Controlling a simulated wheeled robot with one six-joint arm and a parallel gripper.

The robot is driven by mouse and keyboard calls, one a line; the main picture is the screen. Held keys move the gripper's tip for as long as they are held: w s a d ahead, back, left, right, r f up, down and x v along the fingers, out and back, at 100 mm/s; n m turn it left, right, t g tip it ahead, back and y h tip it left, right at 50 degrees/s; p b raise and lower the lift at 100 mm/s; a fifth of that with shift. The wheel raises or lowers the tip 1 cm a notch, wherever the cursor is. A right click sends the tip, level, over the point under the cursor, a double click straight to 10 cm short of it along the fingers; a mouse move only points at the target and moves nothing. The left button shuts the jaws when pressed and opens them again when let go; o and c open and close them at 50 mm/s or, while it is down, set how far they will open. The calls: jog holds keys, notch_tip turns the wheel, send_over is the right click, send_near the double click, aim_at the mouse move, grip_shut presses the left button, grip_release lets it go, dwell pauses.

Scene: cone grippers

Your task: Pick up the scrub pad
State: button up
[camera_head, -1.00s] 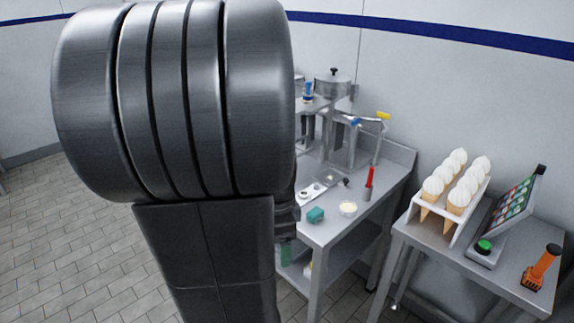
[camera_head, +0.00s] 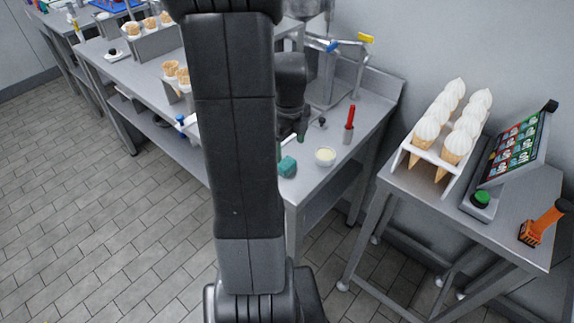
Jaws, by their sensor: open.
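The scrub pad, a small teal-green block (camera_head: 287,166), lies on the steel table (camera_head: 358,125) near its front right corner. My arm fills the middle of the view and covers part of that table. The end of my arm, dark grey, shows just right of the arm column. My gripper (camera_head: 296,134) is over the table, behind and above the pad, and looks apart from it. It is small and partly hidden here. Its jaws are open, with nothing seen between them.
A small bowl of pale stuff (camera_head: 325,156) stands just right of the pad. A red-handled tool in a cup (camera_head: 349,124) is behind it. A second table at right holds a rack of cones (camera_head: 420,158), a screen (camera_head: 515,150) and an orange tool (camera_head: 541,224).

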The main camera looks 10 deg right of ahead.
jog(key=shift+s+a+f, duration=0.1)
jog(key=shift+a+f, duration=0.1)
jog(key=shift+f, duration=1.55)
jog(key=shift+a+f, duration=0.2)
jog(key=shift+f, duration=1.55)
jog(key=c, duration=1.1)
jog(key=shift+r, duration=0.1)
notch_tip(320, 180, up, 10)
